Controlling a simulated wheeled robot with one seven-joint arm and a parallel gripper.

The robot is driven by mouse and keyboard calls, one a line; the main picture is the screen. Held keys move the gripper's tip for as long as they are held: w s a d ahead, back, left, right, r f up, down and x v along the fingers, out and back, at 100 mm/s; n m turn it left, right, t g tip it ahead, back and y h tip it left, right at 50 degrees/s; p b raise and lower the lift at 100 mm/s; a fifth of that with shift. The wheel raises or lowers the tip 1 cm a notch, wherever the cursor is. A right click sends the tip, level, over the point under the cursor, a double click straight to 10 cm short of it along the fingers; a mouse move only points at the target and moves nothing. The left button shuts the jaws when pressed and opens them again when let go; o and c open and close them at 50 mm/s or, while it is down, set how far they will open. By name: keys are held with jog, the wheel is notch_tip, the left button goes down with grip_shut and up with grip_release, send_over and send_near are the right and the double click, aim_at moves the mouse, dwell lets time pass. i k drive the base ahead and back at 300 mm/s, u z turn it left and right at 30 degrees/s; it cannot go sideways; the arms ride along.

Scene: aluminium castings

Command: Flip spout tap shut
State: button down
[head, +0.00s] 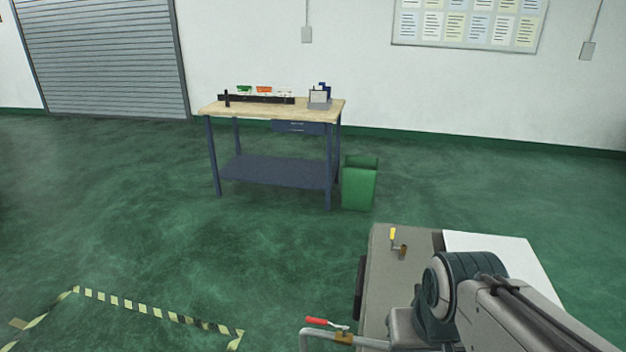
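A bent grey pipe spout (307,338) stands at the bottom edge, left of my arm. It has a brass-coloured tap body (344,338) and a lever with a red grip (317,321). The lever points left and lies roughly along the pipe's upper run. A second small brass fitting (402,250) with an upright yellow lever (393,234) is on the grey bench top (384,277). I cannot tell whether either valve is open. My arm reaches in from the lower right over the bench; my gripper does not show.
A white sheet or panel (505,250) lies at the bench's right, partly behind my arm. A wooden-topped workbench (250,108) and a green bin (359,186) stand farther back. Striped floor tape (150,308) lies at lower left. The green floor between is clear.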

aim_at(309, 320)
jog(key=u, duration=0.7)
jog(key=k, duration=1.25)
jog(key=z, duration=0.7)
